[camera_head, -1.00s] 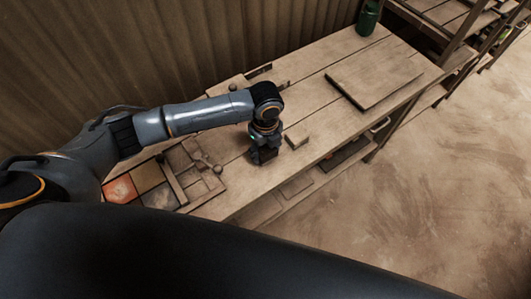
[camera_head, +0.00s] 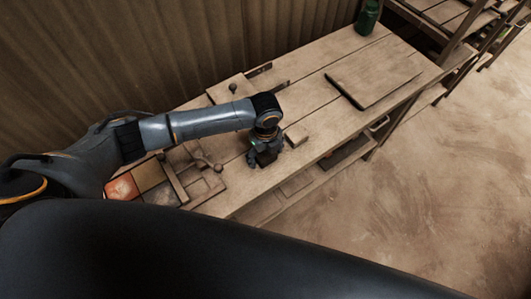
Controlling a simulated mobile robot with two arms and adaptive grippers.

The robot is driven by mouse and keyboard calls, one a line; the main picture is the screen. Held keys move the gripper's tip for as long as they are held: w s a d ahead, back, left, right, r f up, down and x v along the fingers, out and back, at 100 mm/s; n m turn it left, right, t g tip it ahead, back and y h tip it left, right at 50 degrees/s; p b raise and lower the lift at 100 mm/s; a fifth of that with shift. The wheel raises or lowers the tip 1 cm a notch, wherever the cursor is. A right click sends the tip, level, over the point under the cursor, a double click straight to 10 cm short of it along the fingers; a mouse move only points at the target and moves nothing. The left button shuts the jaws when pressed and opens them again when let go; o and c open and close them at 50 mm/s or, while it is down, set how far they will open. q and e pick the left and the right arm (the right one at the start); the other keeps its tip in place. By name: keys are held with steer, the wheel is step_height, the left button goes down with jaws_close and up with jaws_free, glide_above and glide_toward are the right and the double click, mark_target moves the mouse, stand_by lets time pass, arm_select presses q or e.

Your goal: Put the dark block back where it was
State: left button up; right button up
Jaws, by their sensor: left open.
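My left gripper (camera_head: 264,158) points down at the worktable (camera_head: 240,196), near its middle. It is open, with one finger showing on the left. A dark, boxy shape (camera_head: 268,157) sits at its fingertips, low over or on the table. I cannot tell how much of it is the dark block and how much is finger. A light wooden block (camera_head: 297,134) lies just right of the gripper, apart from it. A wooden frame with a round-ended handle (camera_head: 203,163) and coloured tiles (camera_head: 122,187) lies left of the gripper. My right gripper is not in view.
A flat board (camera_head: 375,77) lies on the right part of the table, and a green jar (camera_head: 367,17) stands at the far end. A knobbed board (camera_head: 230,91) lies near the wall behind my forearm. The table front between gripper and edge is clear.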

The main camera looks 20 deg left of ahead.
mark_target(265, 154)
arm_select(q)
step_height(265, 154, up, 12)
steer(key=b, duration=0.2)
steer(key=shift+r, duration=0.2)
stand_by(0.6)
